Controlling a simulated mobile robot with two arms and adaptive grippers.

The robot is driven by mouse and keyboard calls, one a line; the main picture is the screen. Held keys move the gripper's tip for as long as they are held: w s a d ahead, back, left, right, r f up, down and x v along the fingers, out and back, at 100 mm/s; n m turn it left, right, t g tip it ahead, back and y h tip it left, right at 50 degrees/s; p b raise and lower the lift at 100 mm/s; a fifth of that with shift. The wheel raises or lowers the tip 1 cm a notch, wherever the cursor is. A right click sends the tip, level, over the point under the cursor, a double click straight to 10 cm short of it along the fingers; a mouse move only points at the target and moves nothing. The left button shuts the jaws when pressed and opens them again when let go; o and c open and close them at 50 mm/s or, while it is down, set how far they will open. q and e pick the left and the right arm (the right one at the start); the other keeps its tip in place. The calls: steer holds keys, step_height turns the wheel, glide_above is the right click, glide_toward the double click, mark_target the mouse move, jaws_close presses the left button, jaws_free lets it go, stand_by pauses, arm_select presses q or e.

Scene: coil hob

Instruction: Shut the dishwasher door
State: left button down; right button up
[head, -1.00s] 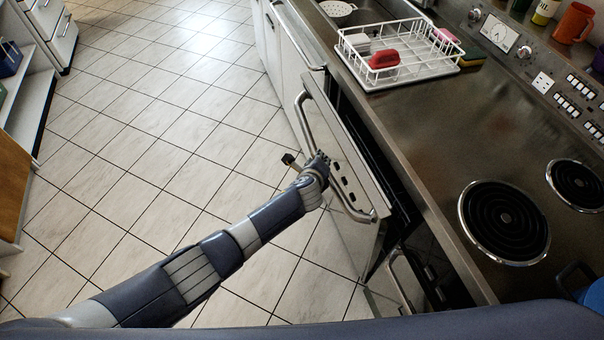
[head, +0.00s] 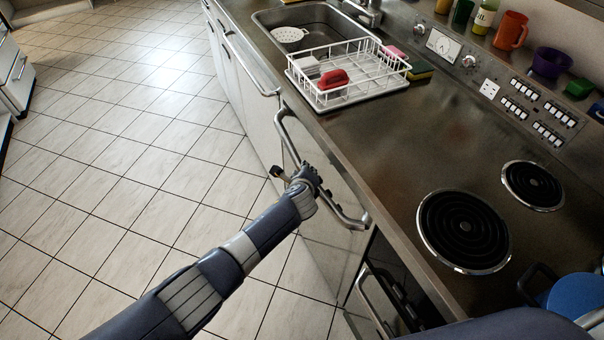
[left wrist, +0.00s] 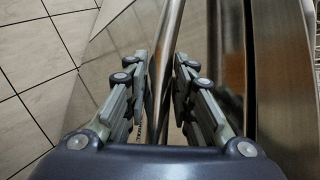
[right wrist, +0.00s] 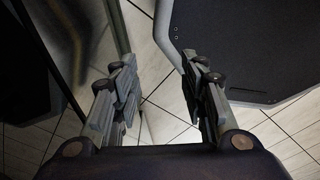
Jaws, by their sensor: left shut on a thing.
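The dishwasher door (head: 326,190) is a metal front with a long bar handle (head: 287,138), under the counter in the head view. The door stands nearly upright, close to the counter front. My left gripper (head: 304,182) is shut on the handle. In the left wrist view the handle bar (left wrist: 166,45) runs between the fingers (left wrist: 154,72), and a dark gap shows between the door and the counter edge. My right gripper (right wrist: 160,68) is open and empty in the right wrist view, above the tiled floor. It is outside the head view.
The counter (head: 400,130) carries a white dish rack (head: 350,90) with a red item, beside the sink (head: 315,20). Coil burners (head: 463,230) and a blue pot (head: 578,300) are at the right. The tiled floor (head: 130,150) at left is clear.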

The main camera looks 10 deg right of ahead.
arm_select(q)
steer(key=c, duration=1.4)
jaws_free()
steer(key=shift+w+d+r+h, duration=0.1)
steer(key=shift+d+r+h, duration=0.05)
steer(key=shift+d+r, duration=0.35)
steer(key=shift+w+d+r+h, duration=0.15)
steer(key=shift+d+r, duration=0.1)
steer(key=shift+d, duration=0.3)
steer(key=shift+o, duration=0.2)
steer(key=shift+d+f, duration=0.25)
steer(key=shift+f, duration=0.05)
arm_select(e)
steer(key=shift+d+f, duration=0.1)
steer(key=shift+d, duration=0.6)
arm_select(q)
steer(key=v, duration=1.1)
steer(key=shift+s+a, duration=0.4)
steer(key=shift+a, duration=0.05)
arm_select(e)
steer(key=shift+a, duration=0.3)
arm_select(q)
steer(key=shift+f, duration=0.1)
